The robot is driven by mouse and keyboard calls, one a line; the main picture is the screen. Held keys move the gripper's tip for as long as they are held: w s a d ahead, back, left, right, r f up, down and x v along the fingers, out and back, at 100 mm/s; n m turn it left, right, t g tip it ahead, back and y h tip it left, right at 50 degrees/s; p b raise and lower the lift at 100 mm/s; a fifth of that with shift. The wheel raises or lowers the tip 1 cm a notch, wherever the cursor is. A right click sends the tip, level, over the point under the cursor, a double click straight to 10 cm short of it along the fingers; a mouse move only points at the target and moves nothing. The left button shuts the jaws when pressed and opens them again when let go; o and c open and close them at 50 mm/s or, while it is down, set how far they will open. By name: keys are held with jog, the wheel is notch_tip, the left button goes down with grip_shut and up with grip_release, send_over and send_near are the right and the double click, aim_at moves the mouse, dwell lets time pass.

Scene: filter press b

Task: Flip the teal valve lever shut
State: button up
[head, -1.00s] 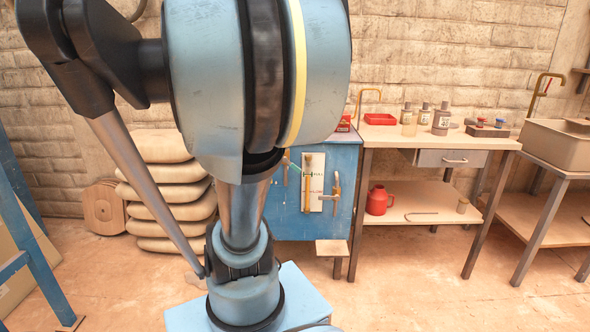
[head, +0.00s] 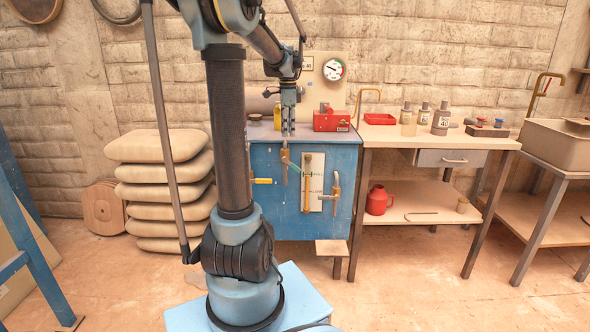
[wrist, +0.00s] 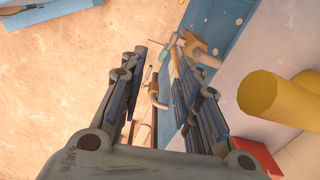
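The teal lever (head: 291,161) sits on a brass valve on the front of the blue cabinet (head: 272,216), left of the pale gauge plate. It looks slanted across the valve. My gripper (head: 288,133) points down at the cabinet's front top edge, just above the lever; the exact gap cannot be told. In the wrist view my gripper (wrist: 160,85) has its two fingers apart with nothing held between them.
A second brass valve (head: 336,190) is right of the gauge plate (head: 313,183). A yellow handle (head: 262,181) sticks out at left. A red box (head: 331,120) and a yellow bottle (head: 278,115) stand on the cabinet. The workbench (head: 440,140) is to the right.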

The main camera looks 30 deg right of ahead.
aim_at(296, 166)
jog(key=shift+m, duration=0.8)
jog(key=d+f, duration=0.1)
jog(key=f, duration=0.5)
jog(key=d+f, duration=0.1)
jog(key=f, duration=0.4)
jog(key=d+f, duration=0.2)
jog(key=f, duration=0.4)
jog(key=shift+w+f, duration=0.1)
jog(key=shift+f, duration=0.25)
grip_shut()
